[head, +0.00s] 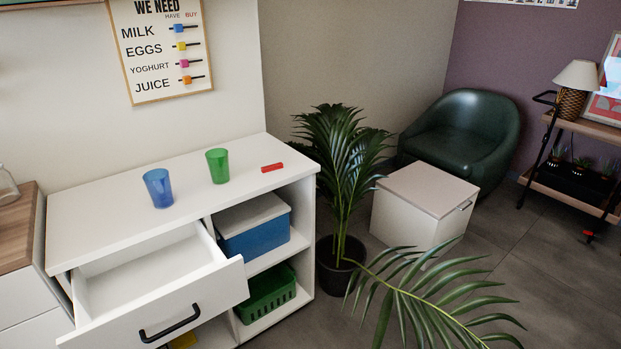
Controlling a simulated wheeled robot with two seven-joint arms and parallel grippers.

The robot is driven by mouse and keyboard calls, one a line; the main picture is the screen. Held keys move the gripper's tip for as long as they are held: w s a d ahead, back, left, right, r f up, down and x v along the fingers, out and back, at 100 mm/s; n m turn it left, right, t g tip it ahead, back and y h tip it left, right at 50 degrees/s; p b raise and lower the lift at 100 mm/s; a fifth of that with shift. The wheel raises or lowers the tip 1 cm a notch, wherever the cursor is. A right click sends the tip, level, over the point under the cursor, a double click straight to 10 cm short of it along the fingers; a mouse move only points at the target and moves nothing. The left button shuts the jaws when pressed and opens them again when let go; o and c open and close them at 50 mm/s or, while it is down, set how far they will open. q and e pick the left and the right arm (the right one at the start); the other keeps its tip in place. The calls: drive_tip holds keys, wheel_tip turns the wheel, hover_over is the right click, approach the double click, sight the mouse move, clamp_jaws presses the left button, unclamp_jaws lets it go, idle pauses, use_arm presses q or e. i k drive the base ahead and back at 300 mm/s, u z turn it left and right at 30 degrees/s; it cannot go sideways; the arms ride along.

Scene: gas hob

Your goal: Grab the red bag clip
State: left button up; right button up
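A small red bag clip (272,168) lies flat on the white cabinet top (108,208), near its right end. It is to the right of a green cup (217,166). Neither of my grippers shows in the head view, so their position and state cannot be seen.
A blue cup (158,188) stands left of the green cup. A white drawer (150,300) is pulled open and empty. A blue box (254,228) and green basket (268,290) sit on open shelves. A potted palm (343,160) stands close to the cabinet's right end.

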sight(278, 166)
drive_tip(key=z, duration=0.85)
drive_tip(key=k, duration=1.1)
drive_tip(key=z, duration=0.85)
drive_tip(key=i, duration=2.15)
drive_tip(key=u, duration=0.95)
drive_tip(key=i, duration=1.7)
drive_tip(key=u, duration=1.25)
